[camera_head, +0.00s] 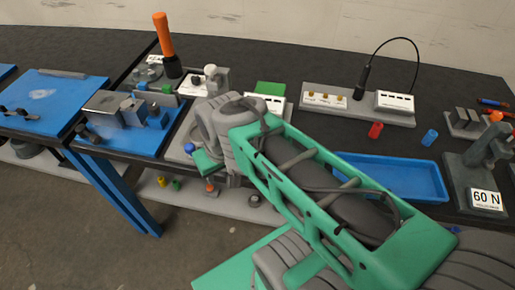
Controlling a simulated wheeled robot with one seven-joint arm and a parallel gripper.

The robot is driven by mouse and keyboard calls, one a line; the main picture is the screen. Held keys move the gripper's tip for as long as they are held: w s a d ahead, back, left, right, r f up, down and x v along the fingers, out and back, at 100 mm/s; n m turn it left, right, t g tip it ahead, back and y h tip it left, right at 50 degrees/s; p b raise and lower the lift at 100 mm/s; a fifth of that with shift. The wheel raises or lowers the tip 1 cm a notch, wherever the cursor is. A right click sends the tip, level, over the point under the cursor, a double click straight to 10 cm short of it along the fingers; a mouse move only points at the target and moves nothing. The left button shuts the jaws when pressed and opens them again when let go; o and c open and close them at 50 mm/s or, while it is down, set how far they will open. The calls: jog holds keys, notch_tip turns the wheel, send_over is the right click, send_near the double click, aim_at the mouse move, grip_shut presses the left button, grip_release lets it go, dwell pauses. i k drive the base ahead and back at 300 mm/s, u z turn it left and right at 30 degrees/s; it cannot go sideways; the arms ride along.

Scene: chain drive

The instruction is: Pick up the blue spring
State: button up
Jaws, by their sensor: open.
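A small blue cylinder (430,137), which looks like the blue spring, lies on the dark bench right of centre, just beyond the blue tray. Its coils are too small to make out. A similar red cylinder (375,130) lies to its left. My green and grey arm reaches from the lower right toward the left of the bench. My gripper (207,163) is at its far end, well left of the blue cylinder and apart from it. The gripper is open, and its fingers are partly hidden by the wrist. I see nothing held.
An empty blue tray (388,178) lies behind my arm. A grey stand marked 60 N (486,200) is right of it. A grey panel (403,116) with a cable stands behind the cylinders. An upright orange-handled tool (164,38) and a blue fixture plate (118,137) are at left.

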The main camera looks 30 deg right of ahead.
aim_at(430, 136)
jog(key=z, duration=2)
jog(key=k, duration=0.45)
jog(key=z, duration=0.55)
jog(key=i, duration=0.45)
jog(key=k, duration=0.1)
jog(key=z, duration=0.45)
